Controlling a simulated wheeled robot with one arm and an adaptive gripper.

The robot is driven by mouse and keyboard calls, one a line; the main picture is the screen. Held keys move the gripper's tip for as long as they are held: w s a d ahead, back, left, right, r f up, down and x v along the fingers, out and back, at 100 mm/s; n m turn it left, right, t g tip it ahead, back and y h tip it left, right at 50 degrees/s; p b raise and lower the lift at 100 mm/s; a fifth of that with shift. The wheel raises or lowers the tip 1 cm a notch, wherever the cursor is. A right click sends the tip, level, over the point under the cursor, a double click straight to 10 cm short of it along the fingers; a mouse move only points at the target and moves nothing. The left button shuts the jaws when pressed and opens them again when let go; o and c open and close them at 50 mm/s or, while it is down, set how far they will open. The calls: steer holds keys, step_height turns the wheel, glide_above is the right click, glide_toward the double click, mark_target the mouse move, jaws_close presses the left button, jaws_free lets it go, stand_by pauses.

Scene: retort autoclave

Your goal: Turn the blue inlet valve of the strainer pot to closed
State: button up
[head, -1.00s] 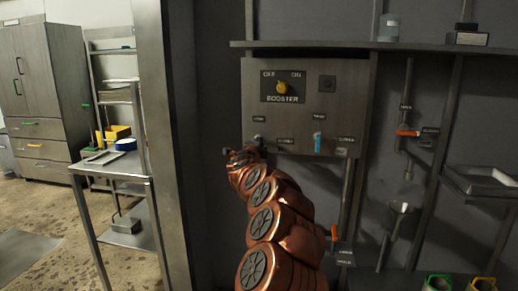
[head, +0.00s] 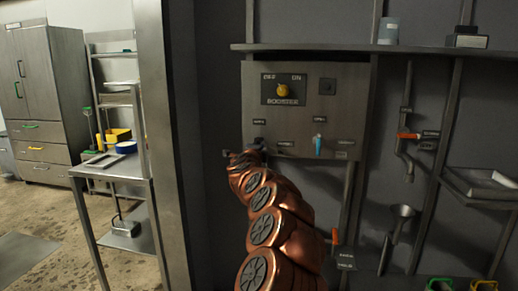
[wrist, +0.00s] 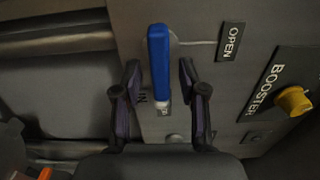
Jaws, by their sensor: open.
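In the wrist view a long blue valve handle (wrist: 159,62) lies between the two fingers of my gripper (wrist: 161,82). Gaps show on both sides, so neither finger appears to touch it. An OPEN label (wrist: 230,41) sits to its right. In the head view a light blue handle (head: 318,145) stands upright on the grey panel, below a small label; I cannot tell for certain that it is the same handle. My gripper in the head view (head: 242,148) is at the panel's lower left and hides part of it. My gripper is open and empty.
The panel carries the yellow BOOSTER knob (head: 282,90), also in the wrist view (wrist: 294,101). To the right are an orange valve handle (head: 407,135), a funnel (head: 402,211) and a tray (head: 482,184). A shelf (head: 340,46) runs above the panel. A post (head: 165,150) stands left.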

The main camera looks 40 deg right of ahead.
steer(key=shift+s+a, duration=0.15)
steer(key=shift+s, duration=0.05)
steer(key=v, duration=1.1)
steer(key=shift+a, duration=0.25)
stand_by(0.4)
